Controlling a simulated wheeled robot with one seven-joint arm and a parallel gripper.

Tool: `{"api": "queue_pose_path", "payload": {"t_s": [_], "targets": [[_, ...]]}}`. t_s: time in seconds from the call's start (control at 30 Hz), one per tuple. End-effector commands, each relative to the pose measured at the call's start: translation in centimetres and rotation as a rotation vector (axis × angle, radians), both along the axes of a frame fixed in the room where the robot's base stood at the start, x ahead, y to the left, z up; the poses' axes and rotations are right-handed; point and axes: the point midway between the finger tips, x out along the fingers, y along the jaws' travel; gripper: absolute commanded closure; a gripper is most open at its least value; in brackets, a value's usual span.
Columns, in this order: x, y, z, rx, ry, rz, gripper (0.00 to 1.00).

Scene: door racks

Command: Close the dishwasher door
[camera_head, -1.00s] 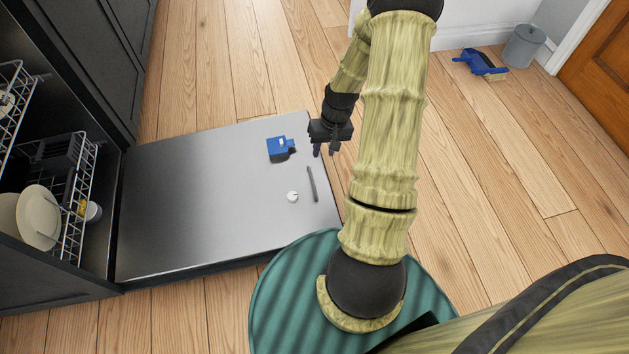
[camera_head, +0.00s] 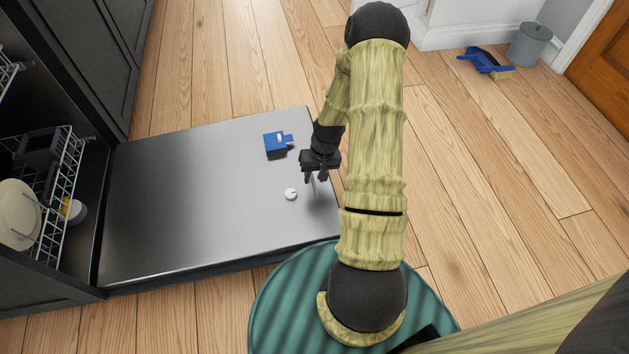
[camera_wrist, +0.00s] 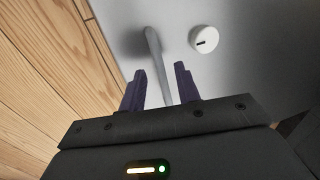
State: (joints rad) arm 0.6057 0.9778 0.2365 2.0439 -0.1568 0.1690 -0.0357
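The dishwasher door (camera_head: 190,200) is folded down flat, its steel inner face up, at the left of the head view. It carries a blue detergent dispenser (camera_head: 276,145), a round white knob (camera_head: 291,194) and a slim grey bar. My gripper (camera_head: 316,178) is over the door's outer right part. In the wrist view, its two purple fingers (camera_wrist: 160,88) are apart, and the grey bar (camera_wrist: 156,60) runs between them in the picture. The white knob (camera_wrist: 204,39) is just to their right. Whether the fingers touch the bar or door cannot be told.
The lower rack (camera_head: 62,215) with a plate (camera_head: 18,213) is inside the dishwasher at left. Dark cabinets (camera_head: 85,60) stand behind. A blue dustpan with brush (camera_head: 485,62) and a grey bin (camera_head: 529,44) are at the far right. Wooden floor between is clear.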

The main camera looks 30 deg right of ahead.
Motion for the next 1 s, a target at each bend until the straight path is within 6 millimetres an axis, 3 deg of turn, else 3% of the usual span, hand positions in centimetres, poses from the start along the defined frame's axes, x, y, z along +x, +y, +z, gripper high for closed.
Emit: {"api": "queue_pose_path", "payload": {"t_s": [0.37,0.53,1.0], "targets": [[0.1,0.1,-0.6,0.000,-0.001,0.000,0.67],[0.1,0.1,-0.6,0.000,-0.001,0.000,1.00],[0.0,0.0,0.4,-0.011,0.002,-0.004,1.00]]}}
